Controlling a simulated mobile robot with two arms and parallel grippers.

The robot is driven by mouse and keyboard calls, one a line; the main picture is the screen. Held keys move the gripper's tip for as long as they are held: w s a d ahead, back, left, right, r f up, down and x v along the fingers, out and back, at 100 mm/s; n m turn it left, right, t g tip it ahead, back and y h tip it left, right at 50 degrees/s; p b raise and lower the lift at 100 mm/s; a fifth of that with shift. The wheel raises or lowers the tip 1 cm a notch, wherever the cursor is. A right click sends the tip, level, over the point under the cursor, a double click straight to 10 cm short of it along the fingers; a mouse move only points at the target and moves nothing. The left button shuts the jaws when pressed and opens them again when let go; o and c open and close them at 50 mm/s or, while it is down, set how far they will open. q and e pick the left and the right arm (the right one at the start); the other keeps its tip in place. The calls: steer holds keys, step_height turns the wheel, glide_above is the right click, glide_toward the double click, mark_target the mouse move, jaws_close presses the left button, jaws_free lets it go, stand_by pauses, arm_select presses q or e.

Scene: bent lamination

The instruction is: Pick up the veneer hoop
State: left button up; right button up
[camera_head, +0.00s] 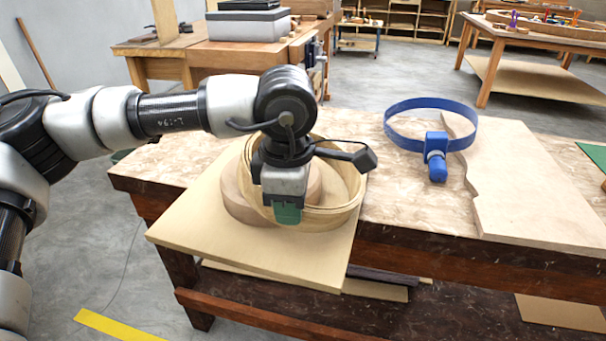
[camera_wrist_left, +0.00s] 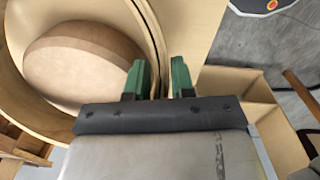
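The veneer hoop (camera_head: 340,217) is a pale wooden ring of thin wall on the board at the table's front. It also shows in the left wrist view (camera_wrist_left: 150,28). A round wooden block (camera_head: 231,197) sits with it; in the left wrist view the block (camera_wrist_left: 80,65) appears within the ring. My left gripper (camera_head: 286,214) points down at the front of the hoop and hides part of it. In the left wrist view its green fingers (camera_wrist_left: 160,78) are apart, with the hoop's wall running between them. Contact cannot be told. My right gripper is not in view.
The hoop's tan board (camera_head: 190,235) overhangs the front edge of the workbench (camera_head: 385,205). A blue band clamp (camera_head: 436,145) lies to the right, beside a wavy-edged wooden board (camera_head: 540,205). Other benches stand behind, with open floor between.

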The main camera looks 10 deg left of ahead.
arm_select(q)
steer(key=shift+f, duration=0.65)
jaws_close()
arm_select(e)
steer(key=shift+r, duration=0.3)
arm_select(q)
steer(key=shift+r, duration=0.15)
